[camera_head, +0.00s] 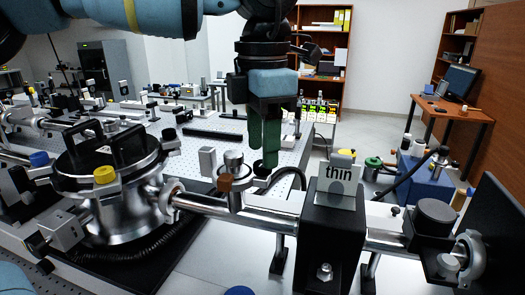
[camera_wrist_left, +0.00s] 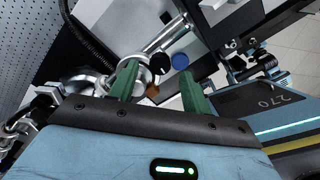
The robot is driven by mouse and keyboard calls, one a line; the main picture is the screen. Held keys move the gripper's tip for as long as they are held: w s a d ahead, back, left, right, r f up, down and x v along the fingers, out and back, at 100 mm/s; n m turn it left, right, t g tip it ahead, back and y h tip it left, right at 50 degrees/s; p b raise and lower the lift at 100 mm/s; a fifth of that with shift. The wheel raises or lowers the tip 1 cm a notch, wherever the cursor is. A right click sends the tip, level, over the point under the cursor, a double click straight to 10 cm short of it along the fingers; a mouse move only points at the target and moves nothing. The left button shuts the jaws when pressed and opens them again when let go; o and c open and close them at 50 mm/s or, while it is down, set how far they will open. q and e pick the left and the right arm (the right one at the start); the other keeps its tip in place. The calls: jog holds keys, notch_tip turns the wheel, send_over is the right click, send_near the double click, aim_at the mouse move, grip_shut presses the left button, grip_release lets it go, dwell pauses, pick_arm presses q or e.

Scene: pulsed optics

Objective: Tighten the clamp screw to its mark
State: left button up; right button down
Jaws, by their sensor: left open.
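My left gripper (camera_head: 262,156) hangs down over the middle of the steel tube line, its green fingers apart and nothing seen between them. A small black knob (camera_head: 260,169) is just below the fingertips; in the left wrist view the black knob (camera_wrist_left: 160,63) appears between and just beyond the fingertips (camera_wrist_left: 156,72). A copper-brown block (camera_head: 225,183) sits beside the round steel fitting (camera_head: 234,163) to the left of the fingers. I cannot tell for sure which part is the clamp screw, and no mark is legible. My right gripper is not in view.
A steel chamber (camera_head: 130,205) with yellow and blue knobs stands at left. A perforated optics table (camera_head: 205,145) lies behind. The tube (camera_head: 275,213) crosses the front.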

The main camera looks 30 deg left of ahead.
pick_arm(q)
jog(key=shift+f, duration=1.15)
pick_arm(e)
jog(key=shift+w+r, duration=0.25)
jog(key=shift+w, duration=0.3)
